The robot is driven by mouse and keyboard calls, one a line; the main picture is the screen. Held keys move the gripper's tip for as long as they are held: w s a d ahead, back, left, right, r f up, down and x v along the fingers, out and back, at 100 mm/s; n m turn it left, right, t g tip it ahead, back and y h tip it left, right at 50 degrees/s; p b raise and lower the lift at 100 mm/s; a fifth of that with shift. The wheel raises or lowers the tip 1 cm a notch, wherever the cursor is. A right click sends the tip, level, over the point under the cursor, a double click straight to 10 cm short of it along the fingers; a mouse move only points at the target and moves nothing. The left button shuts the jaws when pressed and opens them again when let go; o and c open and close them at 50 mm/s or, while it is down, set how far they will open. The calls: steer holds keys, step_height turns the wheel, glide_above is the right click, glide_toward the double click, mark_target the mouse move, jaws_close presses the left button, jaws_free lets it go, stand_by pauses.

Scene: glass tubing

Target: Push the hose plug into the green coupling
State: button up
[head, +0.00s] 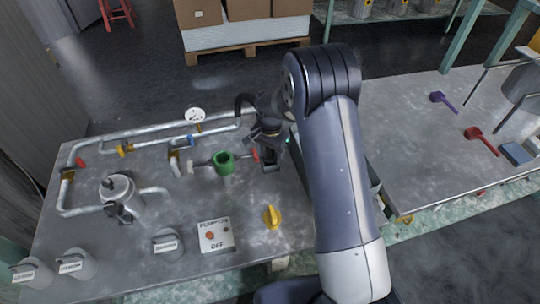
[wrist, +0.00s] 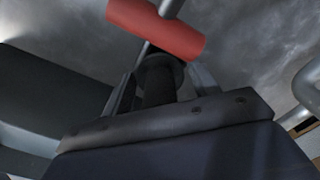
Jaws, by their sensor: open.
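The green coupling (head: 223,163) stands on the grey workbench, left of my gripper in the head view. A red-ended bar (head: 255,155) lies between the coupling and my gripper. My gripper (head: 270,160) points down over the bench and is open. In the wrist view, a dark round piece with a collar (wrist: 160,82) stands between the two fingers, with the red bar end (wrist: 157,28) just beyond it. This piece may be the hose plug, but I cannot tell for certain. The coupling does not show in the wrist view.
Pipes with a gauge (head: 195,116) run along the back of the bench. A metal vessel (head: 120,195) stands at left. A second table at right holds a purple tool (head: 443,101) and a red tool (head: 480,139).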

steer(key=shift+c, duration=0.5)
steer(key=c, duration=0.7)
steer(key=shift+c, duration=0.4)
steer(key=shift+r, duration=0.1)
